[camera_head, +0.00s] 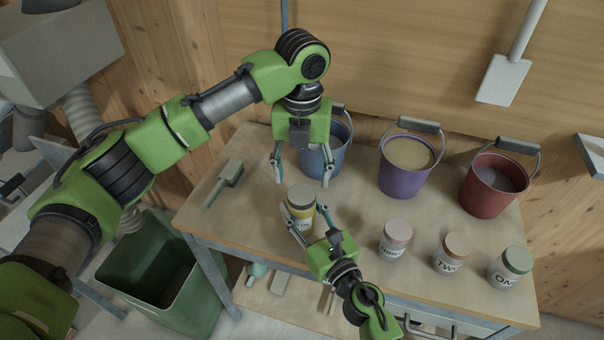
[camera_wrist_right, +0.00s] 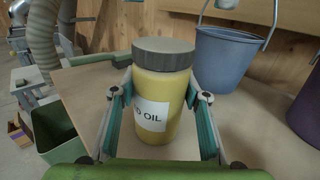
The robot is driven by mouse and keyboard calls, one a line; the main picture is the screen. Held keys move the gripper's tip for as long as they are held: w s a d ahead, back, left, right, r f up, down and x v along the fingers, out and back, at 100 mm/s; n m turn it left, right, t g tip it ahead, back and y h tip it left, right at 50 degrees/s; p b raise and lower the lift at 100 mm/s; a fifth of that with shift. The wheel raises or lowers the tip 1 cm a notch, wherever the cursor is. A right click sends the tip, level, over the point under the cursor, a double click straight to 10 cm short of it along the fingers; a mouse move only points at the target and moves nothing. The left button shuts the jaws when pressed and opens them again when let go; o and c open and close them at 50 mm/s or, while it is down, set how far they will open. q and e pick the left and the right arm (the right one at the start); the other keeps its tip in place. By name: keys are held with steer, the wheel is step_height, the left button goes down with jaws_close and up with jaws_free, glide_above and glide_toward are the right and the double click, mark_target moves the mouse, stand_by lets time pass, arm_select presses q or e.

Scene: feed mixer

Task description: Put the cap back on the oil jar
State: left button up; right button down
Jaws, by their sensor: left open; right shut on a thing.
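The yellow oil jar (camera_head: 301,216) stands upright on the table, its label partly reading "OIL"; it also shows in the right wrist view (camera_wrist_right: 158,100). A grey cap (camera_head: 301,194) sits level on top of the jar, and it also shows in the right wrist view (camera_wrist_right: 162,52). I cannot tell whether it is screwed tight. My right gripper (camera_head: 304,222) is shut on the jar's body, with one finger on each side. My left gripper (camera_head: 302,178) points down just above and behind the cap, its fingers spread open and empty.
Blue (camera_head: 325,160), purple (camera_head: 405,175) and red (camera_head: 492,190) buckets stand along the back. Jars with pink (camera_head: 398,231), orange (camera_head: 457,245) and green (camera_head: 517,260) lids stand at the right front. A scoop (camera_head: 225,180) lies on the left. A green bin (camera_head: 150,280) stands below the table.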

arm_select(q)
steer(key=n, duration=0.3)
steer(key=shift+r+n, duration=0.2)
steer(key=shift+n, duration=0.1)
steer(key=n, duration=0.3)
steer(key=shift+r+n, duration=0.2)
steer(key=shift+n, duration=0.1)
steer(key=n, duration=0.3)
steer(key=shift+s+r+n, duration=0.1)
steer(key=shift+r+n, duration=0.15)
steer(key=shift+n, duration=0.05)
steer(key=n, duration=0.4)
steer(key=shift+r, duration=0.2)
steer(key=n, duration=0.3)
steer(key=shift+r+n, duration=0.2)
steer(key=shift+n, duration=0.2)
steer(key=n, duration=0.3)
steer(key=shift+s+r+n, duration=0.1)
steer(key=shift+r+n, duration=0.1)
steer(key=shift+n, duration=0.1)
steer(key=n, duration=0.7)
steer(key=shift+s+r, duration=0.1)
steer(key=shift+r, duration=0.25)
